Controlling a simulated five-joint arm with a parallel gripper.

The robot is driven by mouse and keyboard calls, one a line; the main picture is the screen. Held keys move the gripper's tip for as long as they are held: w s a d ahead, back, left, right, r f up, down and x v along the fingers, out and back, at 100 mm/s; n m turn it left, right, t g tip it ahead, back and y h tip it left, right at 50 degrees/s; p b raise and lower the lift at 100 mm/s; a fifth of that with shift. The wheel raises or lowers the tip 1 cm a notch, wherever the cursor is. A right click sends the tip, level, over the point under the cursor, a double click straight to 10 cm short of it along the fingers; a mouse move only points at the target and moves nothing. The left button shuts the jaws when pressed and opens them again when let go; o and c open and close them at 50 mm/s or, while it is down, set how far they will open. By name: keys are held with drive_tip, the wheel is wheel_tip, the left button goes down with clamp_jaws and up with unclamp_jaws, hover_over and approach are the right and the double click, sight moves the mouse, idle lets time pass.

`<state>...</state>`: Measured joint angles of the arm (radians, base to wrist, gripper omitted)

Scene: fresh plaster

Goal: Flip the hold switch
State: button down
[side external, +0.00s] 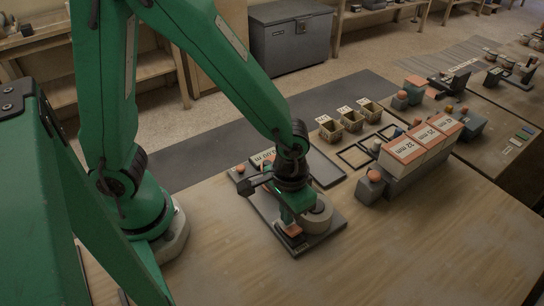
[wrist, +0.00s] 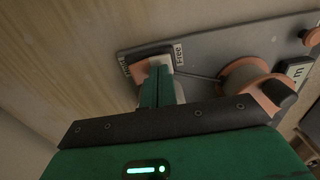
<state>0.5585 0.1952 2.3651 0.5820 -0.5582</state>
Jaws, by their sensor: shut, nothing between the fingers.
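The hold switch (wrist: 143,72) is a small rocker with an orange face on a dark plate (wrist: 208,52). The label on its right reads "Free" (wrist: 179,53); the one on its left is hard to read. My gripper (wrist: 161,74) is shut and empty. Its fingertips are over the right part of the rocker and hide some of it; I cannot tell whether they touch. In the side external view my gripper (side external: 291,224) is low over the plate (side external: 322,237), and the switch (side external: 290,238) shows at its near end. The rocker's tilt is unclear.
A round drum (wrist: 243,76) stands on the plate to the right of the switch. Orange-topped boxes (side external: 415,143), an orange knob (side external: 375,176) and several small bins (side external: 349,119) stand further right and back. The bench front (side external: 400,245) is clear.

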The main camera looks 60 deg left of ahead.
wheel_tip(320, 180, up, 7)
idle(1.1)
drive_tip(key=s+a+r+t, duration=0.1)
drive_tip(key=a+r+t, duration=0.1)
drive_tip(key=a+r, duration=0.4)
drive_tip(key=s+a+r+t, duration=0.2)
drive_tip(key=a+r+t, duration=0.1)
drive_tip(key=a+r, duration=0.4)
drive_tip(key=a, duration=0.3)
drive_tip(key=shift+s+t, duration=0.25)
drive_tip(key=shift+t, duration=0.05)
